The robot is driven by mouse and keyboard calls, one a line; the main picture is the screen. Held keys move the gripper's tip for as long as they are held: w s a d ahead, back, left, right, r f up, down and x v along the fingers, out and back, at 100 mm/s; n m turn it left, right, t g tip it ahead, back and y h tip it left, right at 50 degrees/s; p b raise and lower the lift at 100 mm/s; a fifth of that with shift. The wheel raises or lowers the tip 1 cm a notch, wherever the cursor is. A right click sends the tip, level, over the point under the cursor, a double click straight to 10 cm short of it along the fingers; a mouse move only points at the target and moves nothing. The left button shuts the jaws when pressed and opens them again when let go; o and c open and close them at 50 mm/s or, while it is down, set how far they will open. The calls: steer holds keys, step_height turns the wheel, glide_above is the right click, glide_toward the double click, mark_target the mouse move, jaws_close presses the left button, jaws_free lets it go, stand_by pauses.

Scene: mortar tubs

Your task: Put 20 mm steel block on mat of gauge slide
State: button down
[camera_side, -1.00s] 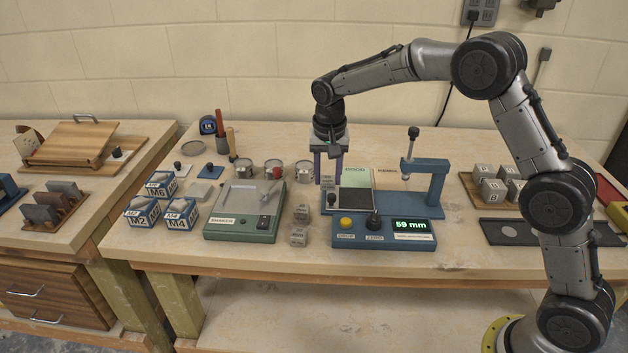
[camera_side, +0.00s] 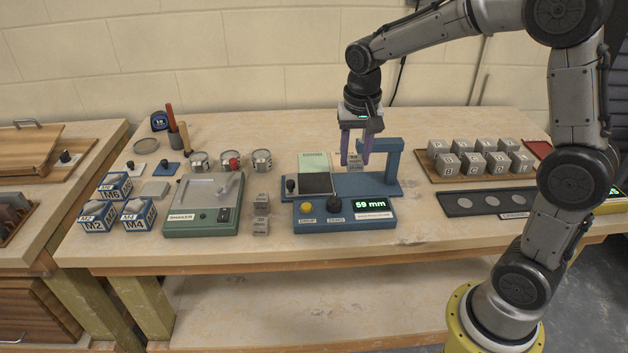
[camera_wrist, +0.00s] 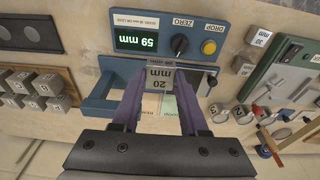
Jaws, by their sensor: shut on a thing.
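My gripper (camera_side: 357,158) is shut on the 20 mm steel block (camera_side: 355,161), a small grey cube. In the wrist view, my gripper (camera_wrist: 160,88) holds the block (camera_wrist: 160,77) between purple fingers, its "20 mm" label facing the camera. The blue gauge (camera_side: 350,210) has a dark mat (camera_side: 316,183) on its slide at the left. The block appears held above the gauge base, right of the mat and left of the blue post (camera_side: 395,160). The mat looks bare in the side view. The gauge display (camera_side: 370,204) reads 59 mm.
Two other steel blocks (camera_side: 261,203) (camera_side: 260,226) stand left of the gauge. The green shaker (camera_side: 200,203) is further left. Lettered cubes (camera_side: 482,156) and a dark tray (camera_side: 490,201) are at the right.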

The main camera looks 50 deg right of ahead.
glide_toward(315, 182)
steer(key=s+r, duration=0.2)
steer(key=s, duration=0.2)
steer(key=w+f, duration=0.3)
steer(key=shift+w+d+f, duration=0.25)
steer(key=shift+f, duration=0.05)
steer(key=shift+w+d+f, duration=0.1)
steer(key=shift+w+f, duration=0.45)
steer(key=shift+f, duration=0.1)
steer(key=shift+w+f, duration=0.1)
steer(key=shift+f, duration=1.5)
steer(key=shift+f, duration=0.2)
steer(key=shift+c, duration=2.2)
jaws_free()
steer(key=shift+r, duration=0.15)
